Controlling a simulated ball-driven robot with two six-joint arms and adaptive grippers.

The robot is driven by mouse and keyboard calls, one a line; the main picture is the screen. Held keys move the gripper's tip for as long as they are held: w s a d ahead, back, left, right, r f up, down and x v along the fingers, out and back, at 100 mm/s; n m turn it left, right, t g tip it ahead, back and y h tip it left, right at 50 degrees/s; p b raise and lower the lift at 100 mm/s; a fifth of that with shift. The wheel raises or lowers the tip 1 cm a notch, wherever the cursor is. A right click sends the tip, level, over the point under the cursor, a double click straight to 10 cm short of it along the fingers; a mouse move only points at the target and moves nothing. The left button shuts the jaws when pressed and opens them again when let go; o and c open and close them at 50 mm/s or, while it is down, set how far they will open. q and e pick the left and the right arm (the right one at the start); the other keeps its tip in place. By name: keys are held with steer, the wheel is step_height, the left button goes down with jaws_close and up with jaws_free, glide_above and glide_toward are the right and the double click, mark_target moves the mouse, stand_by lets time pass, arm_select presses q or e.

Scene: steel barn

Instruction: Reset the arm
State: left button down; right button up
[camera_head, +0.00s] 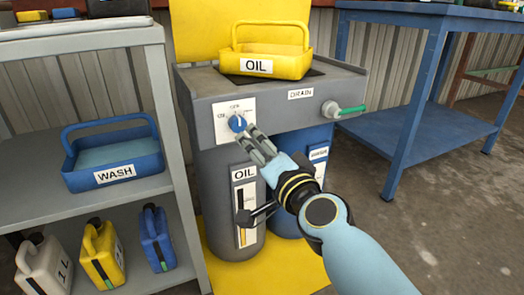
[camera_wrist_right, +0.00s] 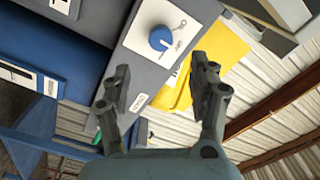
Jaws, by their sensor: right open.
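My right gripper (camera_head: 258,143) reaches in from the lower right in the head view, in front of the grey oil station (camera_head: 278,108). Its fingertips are close to the blue knob (camera_head: 237,123) on a white dial plate. In the right wrist view my right gripper (camera_wrist_right: 160,80) is open with nothing between its fingers. The blue knob (camera_wrist_right: 161,38) lies ahead of the fingertips there, apart from them. Whether the fingers touch the station cannot be told from the head view. My left gripper is not in view.
A yellow OIL tray (camera_head: 268,62) sits on the station. A green-handled drain valve (camera_head: 345,109) sticks out at its right. A grey shelf (camera_head: 95,35) with a blue WASH tub (camera_head: 115,160) and several jugs stands left. A blue table (camera_head: 425,130) stands right, with open floor before it.

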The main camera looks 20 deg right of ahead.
steer(key=shift+s, duration=0.6)
steer(key=s+f+n+g+y, duration=0.2)
steer(key=s+f+n+g, duration=0.3)
steer(key=s+f, duration=0.45)
steer(key=s+f+n+g+y, duration=0.1)
steer(key=s+f+n+g, duration=0.5)
steer(key=s, duration=0.6)
arm_select(q)
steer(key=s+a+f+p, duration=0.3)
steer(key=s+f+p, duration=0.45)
steer(key=p, duration=0.55)
arm_select(e)
steer(key=s+d+f+g+h, duration=0.25)
steer(key=s+d+f, duration=0.3)
steer(key=s, duration=0.45)
steer(key=s+d+f+g+h, duration=0.25)
steer(key=s+d+f, duration=0.25)
steer(key=s+f, duration=0.3)
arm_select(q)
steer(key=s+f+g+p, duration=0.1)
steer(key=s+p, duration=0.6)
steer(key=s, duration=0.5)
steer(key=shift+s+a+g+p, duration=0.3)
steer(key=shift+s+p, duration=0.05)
arm_select(e)
steer(key=s+g, duration=0.1)
steer(key=s, duration=1.3)
steer(key=shift+s+d+g+y, duration=0.2)
steer(key=shift+d+g+y, duration=0.1)
steer(key=shift+d, duration=0.1)
